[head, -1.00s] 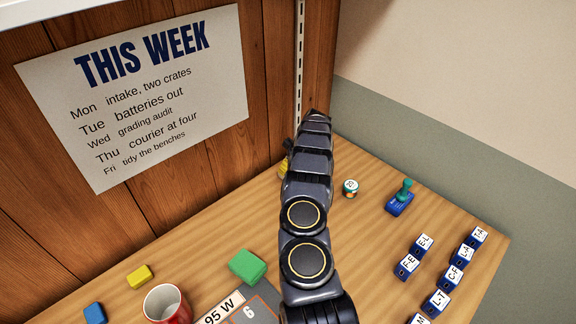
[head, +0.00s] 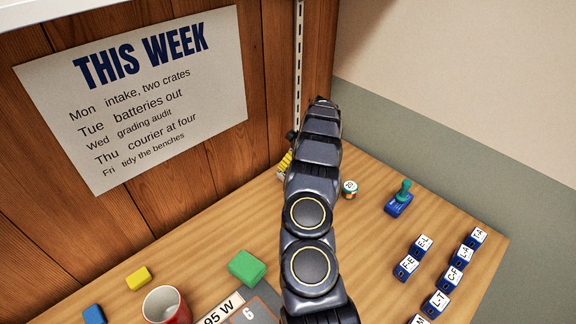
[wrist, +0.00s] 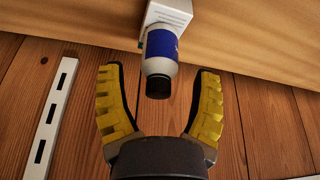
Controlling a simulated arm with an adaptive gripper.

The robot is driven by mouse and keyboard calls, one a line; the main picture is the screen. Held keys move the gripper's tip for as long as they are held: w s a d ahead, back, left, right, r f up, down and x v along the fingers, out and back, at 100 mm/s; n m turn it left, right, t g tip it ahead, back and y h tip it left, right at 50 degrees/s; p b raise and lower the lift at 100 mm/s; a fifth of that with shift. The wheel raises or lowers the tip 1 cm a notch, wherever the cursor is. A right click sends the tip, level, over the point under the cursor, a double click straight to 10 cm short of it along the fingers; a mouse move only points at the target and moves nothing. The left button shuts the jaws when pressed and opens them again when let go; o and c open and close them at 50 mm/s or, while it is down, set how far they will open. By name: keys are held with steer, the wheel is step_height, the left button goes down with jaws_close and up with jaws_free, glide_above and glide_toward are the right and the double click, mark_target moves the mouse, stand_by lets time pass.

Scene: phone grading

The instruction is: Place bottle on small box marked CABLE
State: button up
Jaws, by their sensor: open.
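In the wrist view, a white bottle (wrist: 161,66) with a blue label and black cap appears to stand on a small white box (wrist: 168,12). The printing on the box is too small to read. My gripper (wrist: 158,73) is open, its yellow fingers spread to either side of the bottle's cap end and clear of it. In the head view, my gripper (head: 285,162) shows only partly behind my arm, near the back wall. The bottle is hidden there, and I cannot make out the box.
A small round jar (head: 349,189) and a teal-handled stamp (head: 400,203) stand right of my arm. Several lettered blocks (head: 438,302) line the right side. A green block (head: 247,267), a red mug (head: 166,306) and a yellow block (head: 138,278) lie front left. The wooden wall (head: 225,165) is close behind.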

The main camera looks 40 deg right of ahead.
steer(key=v, duration=0.8)
steer(key=w+a+r+y, duration=0.1)
steer(key=a+r, duration=0.3)
steer(key=a, duration=0.3)
steer(key=w+a+r+y, duration=0.15)
steer(key=a+r, duration=0.25)
steer(key=a, duration=0.4)
steer(key=s+a+r+n+g, duration=0.1)
steer(key=s+a+r, duration=0.2)
steer(key=a, duration=0.4)
steer(key=s+a+r+g, duration=0.2)
steer(key=s+a+r, duration=0.1)
steer(key=a, duration=0.4)
steer(key=s+a+r+g, duration=0.2)
steer(key=s+a+r, duration=0.1)
steer(key=s+a, duration=0.7)
steer(key=s+f+m+g+h, duration=0.1)
steer(key=s+m+h, duration=0.1)
steer(key=s, duration=1.6)
steer(key=shift+s+a+m+h, duration=0.2)
steer(key=shift+a+m+h, duration=0.15)
steer(key=shift+h, duration=0.3)
steer(key=shift+f, duration=0.1)
